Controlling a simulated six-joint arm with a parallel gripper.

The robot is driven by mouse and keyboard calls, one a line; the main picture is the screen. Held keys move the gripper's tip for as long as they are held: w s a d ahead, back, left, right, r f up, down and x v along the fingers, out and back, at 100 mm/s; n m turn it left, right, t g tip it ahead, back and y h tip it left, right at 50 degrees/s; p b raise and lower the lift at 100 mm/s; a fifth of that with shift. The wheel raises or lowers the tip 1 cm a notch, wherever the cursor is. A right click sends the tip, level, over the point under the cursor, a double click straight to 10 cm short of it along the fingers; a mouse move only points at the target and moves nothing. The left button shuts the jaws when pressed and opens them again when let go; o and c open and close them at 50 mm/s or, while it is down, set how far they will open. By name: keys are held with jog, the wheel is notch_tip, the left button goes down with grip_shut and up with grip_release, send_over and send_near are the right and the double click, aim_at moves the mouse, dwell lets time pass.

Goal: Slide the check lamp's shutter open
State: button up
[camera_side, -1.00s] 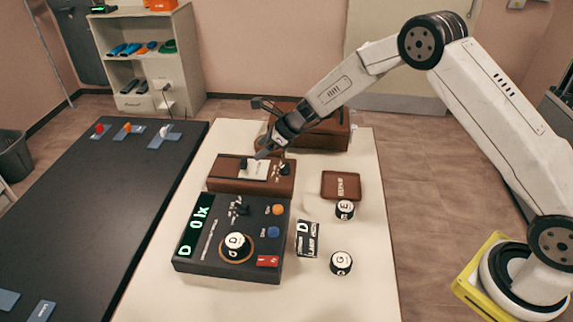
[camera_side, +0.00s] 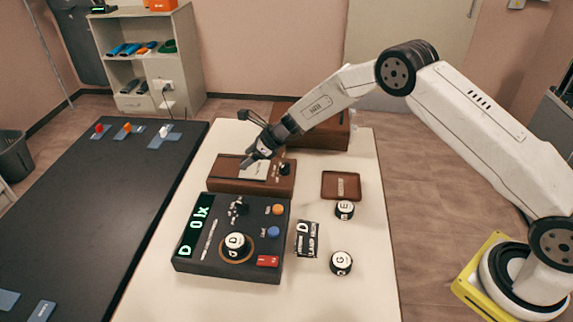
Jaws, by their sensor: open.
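A brown box (camera_side: 225,178), which looks like the check lamp, stands on the cream table behind the black meter. A pale plate (camera_side: 256,173) on its top looks like the shutter; a dark knob (camera_side: 285,168) sits to its right. My gripper (camera_side: 248,160) is open, its fingertips pointing down at the plate's left rear part. They hide the small dark handle there. I cannot tell whether they touch it.
The black meter (camera_side: 215,255) reads "0 lx", with a puck marked D (camera_side: 236,243) on it. Pucks E (camera_side: 344,210) and G (camera_side: 341,262), a label card (camera_side: 308,240) and a brown tray (camera_side: 341,183) lie right. A brown case (camera_side: 330,132) stands behind.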

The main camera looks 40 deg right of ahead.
jog(key=shift+x, duration=1.3)
grip_shut()
dwell(0.6)
